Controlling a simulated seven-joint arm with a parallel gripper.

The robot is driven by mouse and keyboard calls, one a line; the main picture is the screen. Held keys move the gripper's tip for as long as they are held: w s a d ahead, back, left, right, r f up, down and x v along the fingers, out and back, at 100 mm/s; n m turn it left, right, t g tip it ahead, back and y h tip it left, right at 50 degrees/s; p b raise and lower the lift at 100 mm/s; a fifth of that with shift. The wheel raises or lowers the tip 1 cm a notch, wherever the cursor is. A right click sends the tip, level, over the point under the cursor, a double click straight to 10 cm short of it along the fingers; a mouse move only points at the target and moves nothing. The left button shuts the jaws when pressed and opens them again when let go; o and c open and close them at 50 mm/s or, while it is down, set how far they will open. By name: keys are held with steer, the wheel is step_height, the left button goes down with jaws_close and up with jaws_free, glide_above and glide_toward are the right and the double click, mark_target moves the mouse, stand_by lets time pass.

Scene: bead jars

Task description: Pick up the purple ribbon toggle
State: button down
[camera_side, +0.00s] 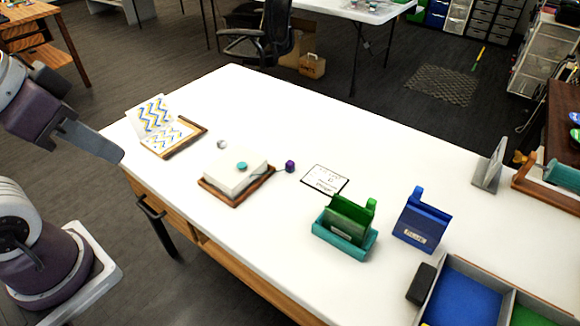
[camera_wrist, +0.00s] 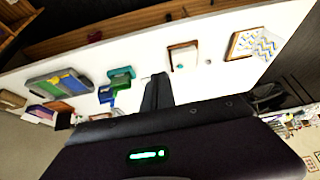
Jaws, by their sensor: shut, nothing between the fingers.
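The purple ribbon toggle (camera_side: 290,166) is a small dark purple block on the white table, in the side view. A thin dark cord runs from it to a white box (camera_side: 234,174) with a teal disc (camera_side: 241,166) on top, standing in a brown wooden tray (camera_side: 209,187). In the wrist view the box (camera_wrist: 184,57) shows small beyond my fingers, and I cannot make out the toggle. My gripper (camera_wrist: 157,80) is shut and empty. It is well away from the toggle; my arm is at the left of the side view.
A patterned card stand (camera_side: 153,115) and a small pale ball (camera_side: 222,144) are left of the toggle. A white card (camera_side: 325,180), a green holder (camera_side: 348,222), a blue holder (camera_side: 420,220) and a divided bin (camera_side: 465,293) are right. The table's back middle is clear.

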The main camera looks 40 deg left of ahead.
steer(key=c, duration=1.2)
jaws_free()
steer(key=w+r+m+g+h, duration=0.15)
steer(key=w+r+m, duration=0.25)
steer(key=w, duration=1)
steer(key=m+g+y, duration=0.2)
steer(key=m+g, duration=0.2)
steer(key=m, duration=1)
glide_above(288, 161)
steer(key=shift+h, duration=0.25)
step_height(288, 161, down, 30)
steer(key=shift+w+r, duration=0.1)
steer(key=shift+r, duration=0.1)
step_height(288, 161, down, 7)
steer(key=shift+d, duration=0.1)
